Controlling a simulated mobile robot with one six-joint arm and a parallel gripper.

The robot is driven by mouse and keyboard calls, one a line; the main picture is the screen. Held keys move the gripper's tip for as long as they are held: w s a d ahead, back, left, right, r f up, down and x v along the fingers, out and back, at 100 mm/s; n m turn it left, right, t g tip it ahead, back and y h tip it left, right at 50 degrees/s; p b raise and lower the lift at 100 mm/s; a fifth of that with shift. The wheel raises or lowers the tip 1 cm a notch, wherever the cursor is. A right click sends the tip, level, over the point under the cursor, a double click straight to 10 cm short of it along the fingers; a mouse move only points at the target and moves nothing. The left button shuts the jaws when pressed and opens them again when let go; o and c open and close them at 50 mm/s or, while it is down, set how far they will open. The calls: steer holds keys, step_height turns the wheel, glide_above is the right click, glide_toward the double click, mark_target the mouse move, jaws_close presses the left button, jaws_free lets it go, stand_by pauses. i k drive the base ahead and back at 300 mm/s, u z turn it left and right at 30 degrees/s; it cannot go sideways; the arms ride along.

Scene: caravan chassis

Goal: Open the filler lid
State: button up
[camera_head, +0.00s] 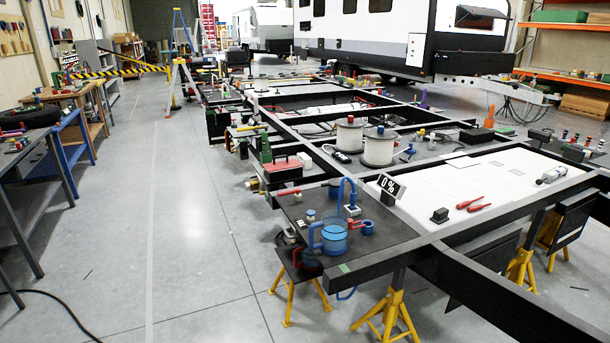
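A blue translucent round vessel (334,237) with blue pipes stands on a dark plate (300,205) at the near corner of the black chassis frame. A blue hose (345,182) arches up behind it. A small blue fitting (367,227) with a red part sits just right of the vessel. A black display reading "0 %" (391,188) stands behind and to the right. I cannot tell which part is the filler lid, or whether it is open or shut. My gripper is not in view.
Yellow stands (389,309) hold up the chassis frame (420,243). A red-topped toolbox (281,170) and two reels (379,146) sit farther back. Red screwdrivers (470,202) lie on the white panel at right. Workbenches (30,160) line the left; the grey floor (170,220) between is mostly clear.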

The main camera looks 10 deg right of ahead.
mark_target(332, 182)
steer(key=i, duration=1.1)
steer(key=z, duration=0.8)
steer(key=k, duration=0.15)
steer(key=u, duration=2.6)
steer(key=k, duration=0.2)
steer(key=u, duration=1.6)
